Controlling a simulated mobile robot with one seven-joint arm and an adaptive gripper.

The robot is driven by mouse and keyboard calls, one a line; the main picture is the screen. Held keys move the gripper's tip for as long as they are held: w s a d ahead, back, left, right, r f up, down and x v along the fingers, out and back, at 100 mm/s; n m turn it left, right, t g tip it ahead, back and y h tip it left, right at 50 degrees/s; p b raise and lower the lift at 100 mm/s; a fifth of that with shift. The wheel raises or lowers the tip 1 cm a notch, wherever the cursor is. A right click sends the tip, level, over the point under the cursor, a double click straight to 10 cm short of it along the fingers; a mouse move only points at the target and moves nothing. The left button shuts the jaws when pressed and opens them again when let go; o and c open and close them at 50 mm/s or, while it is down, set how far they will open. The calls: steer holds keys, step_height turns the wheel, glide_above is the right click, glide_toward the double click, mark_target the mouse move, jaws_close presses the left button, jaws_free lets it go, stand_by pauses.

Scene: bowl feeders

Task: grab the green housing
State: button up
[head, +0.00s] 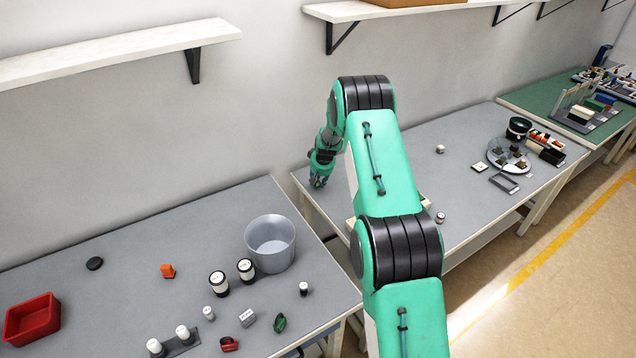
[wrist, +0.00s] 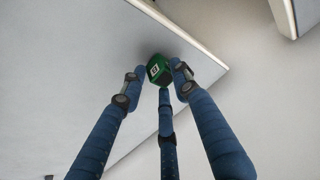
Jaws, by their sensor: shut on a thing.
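The green housing (wrist: 158,68) is a small green block with a white label on one face. In the wrist view it sits between the blue fingertips of my gripper (wrist: 160,78), which is shut on it. In the head view my gripper (head: 319,183) points down at the back left end of the second grey table (head: 463,137), close to the wall. The housing cannot be made out there. The height of the housing over the table is hard to tell.
The near table (head: 120,265) holds a grey bucket (head: 270,243), a red bin (head: 32,318), black-and-white cylinders, an orange part (head: 167,271) and a dark green part (head: 280,322). A gap separates the tables. A clear dish (head: 508,155) stands farther right. Wall shelves hang above.

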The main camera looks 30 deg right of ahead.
mark_target(318, 182)
steer(key=shift+r, duration=0.55)
steer(key=shift+s+r, duration=0.1)
steer(key=shift+r, duration=0.85)
steer(key=s+a, duration=0.3)
steer(key=s, duration=0.4)
steer(key=s+a+r, duration=0.1)
steer(key=s+a, duration=0.1)
steer(key=s, duration=0.5)
steer(key=shift+s+a+r+p, duration=0.15)
steer(key=shift+s+a+p, duration=0.15)
steer(key=shift+a+p, duration=0.1)
